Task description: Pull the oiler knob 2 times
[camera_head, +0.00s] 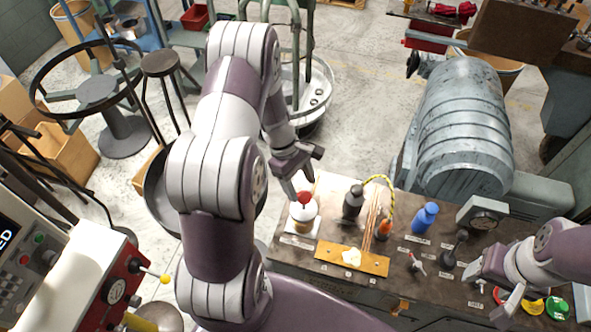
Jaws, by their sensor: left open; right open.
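A small pale jar (303,211) with a red knob (304,197) on top, which looks like the oiler, stands on a white plate (297,240) at the left end of the bench. My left gripper (302,186) is open, pointing down right at the red knob, with its fingertips close around or just above it. I cannot tell whether they touch it. My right gripper (487,294) is open and empty over the right part of the bench, far from the knob.
The bench top (440,292) holds a black bottle (353,202), copper rods (372,222), a blue bottle (425,217), small levers, a gauge box (482,215) and coloured cups (557,307). A brass plate (375,263) lies at the front. A large grey motor (463,130) stands behind.

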